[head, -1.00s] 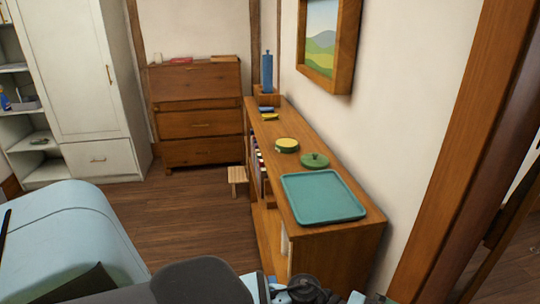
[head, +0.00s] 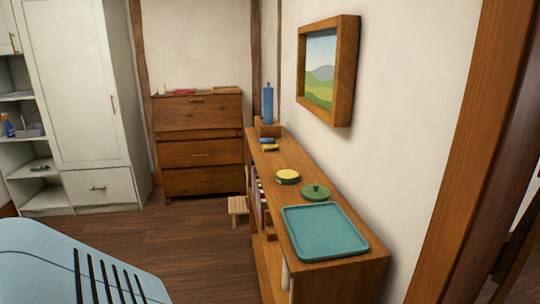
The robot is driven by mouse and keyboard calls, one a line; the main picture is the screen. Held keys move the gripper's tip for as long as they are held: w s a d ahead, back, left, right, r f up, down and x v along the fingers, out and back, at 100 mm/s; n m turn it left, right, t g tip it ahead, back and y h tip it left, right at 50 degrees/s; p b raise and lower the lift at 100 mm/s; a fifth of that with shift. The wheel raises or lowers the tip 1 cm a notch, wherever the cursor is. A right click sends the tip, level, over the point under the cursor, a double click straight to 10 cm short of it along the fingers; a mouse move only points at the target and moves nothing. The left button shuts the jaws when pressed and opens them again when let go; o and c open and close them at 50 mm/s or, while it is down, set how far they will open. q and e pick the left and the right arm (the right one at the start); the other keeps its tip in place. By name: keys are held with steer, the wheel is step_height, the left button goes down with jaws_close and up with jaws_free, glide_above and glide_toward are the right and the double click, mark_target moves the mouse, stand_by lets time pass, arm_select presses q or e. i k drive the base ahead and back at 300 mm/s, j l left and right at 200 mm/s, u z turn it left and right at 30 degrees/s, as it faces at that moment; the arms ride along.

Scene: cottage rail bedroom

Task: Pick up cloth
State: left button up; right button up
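I cannot make out a cloth for certain in the head view. On the low wooden shelf (head: 336,277) at the right lie a teal tray (head: 325,232), a green lidded dish (head: 315,192) and a round yellow-topped tin (head: 288,177). Farther back on it are a small yellow item and a dark blue item (head: 267,140), too small to name. A blue cylinder (head: 267,104) stands on a wooden block at the shelf's far end. Neither of my grippers is in view.
A wooden drawer desk (head: 200,149) stands at the back, with a white cabinet (head: 82,100) to its left. A small wooden stool (head: 237,206) is beside the shelf. The wooden floor (head: 195,245) in the middle is clear. A framed picture (head: 322,70) hangs above the shelf.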

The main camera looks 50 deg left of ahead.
mark_target(266, 147)
steer(key=u, duration=1.75)
steer(key=i+l, duration=0.15)
steer(key=i, duration=0.3)
steer(key=i+l, duration=0.2)
steer(key=i, duration=0.3)
